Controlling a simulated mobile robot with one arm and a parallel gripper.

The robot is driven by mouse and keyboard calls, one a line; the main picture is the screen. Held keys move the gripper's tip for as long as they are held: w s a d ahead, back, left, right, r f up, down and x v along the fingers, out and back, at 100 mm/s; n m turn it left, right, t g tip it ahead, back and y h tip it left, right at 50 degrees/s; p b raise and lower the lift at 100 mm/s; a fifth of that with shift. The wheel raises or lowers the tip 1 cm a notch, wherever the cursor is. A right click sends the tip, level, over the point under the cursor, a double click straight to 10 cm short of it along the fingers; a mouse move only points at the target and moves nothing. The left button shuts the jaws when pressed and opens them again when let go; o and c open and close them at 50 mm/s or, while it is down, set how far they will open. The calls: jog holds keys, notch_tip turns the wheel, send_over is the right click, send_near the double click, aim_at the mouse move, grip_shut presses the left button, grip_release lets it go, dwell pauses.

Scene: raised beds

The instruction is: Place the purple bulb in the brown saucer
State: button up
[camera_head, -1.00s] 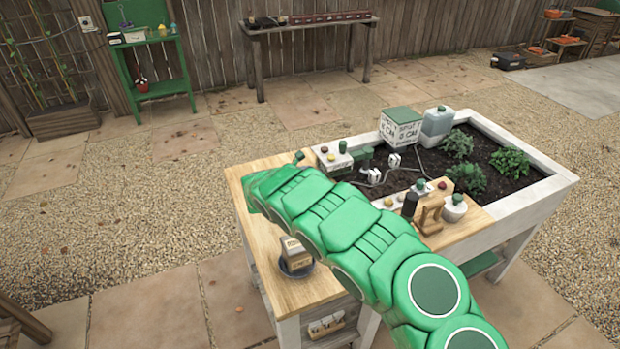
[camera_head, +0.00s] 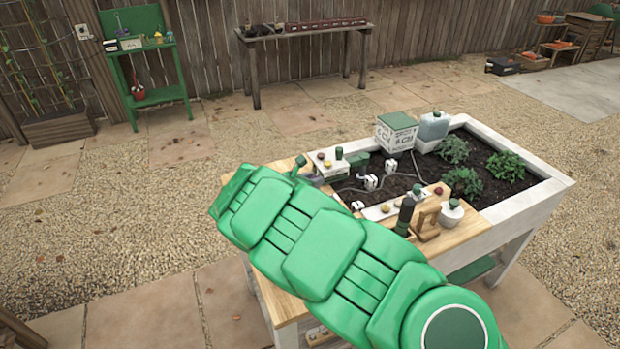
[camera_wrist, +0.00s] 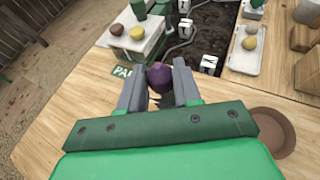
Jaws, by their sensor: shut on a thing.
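In the wrist view, my gripper (camera_wrist: 158,88) is shut on the purple bulb (camera_wrist: 160,75), which sits between the fingertips. I cannot tell how far the bulb is above the wooden bench top. The brown saucer (camera_wrist: 284,122) is on the bench top at the right, beside the gripper body and apart from the bulb. The gripper body hides part of it, and the part that shows looks empty. In the head view, my green arm hides the saucer and most of my gripper.
A white seed tray (camera_wrist: 138,50) with bulbs stands ahead, left of the gripper. Another pale tray (camera_wrist: 232,58) with yellowish bulbs is at the right. A dark bottle (camera_head: 405,214) and wooden stand (camera_head: 427,221) are on the bench. Bare wood lies left of the gripper.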

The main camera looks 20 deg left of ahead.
jog(key=shift+s+d+r, duration=0.3)
jog(key=shift+s+d, duration=0.05)
jog(key=shift+s, duration=0.25)
jog(key=shift+s+d+r, duration=0.25)
jog(key=shift+s+d, duration=0.1)
jog(key=shift+s, duration=0.2)
jog(key=shift+s+d+r, duration=0.3)
jog(key=shift+s+d, duration=0.05)
jog(key=shift+s, duration=0.25)
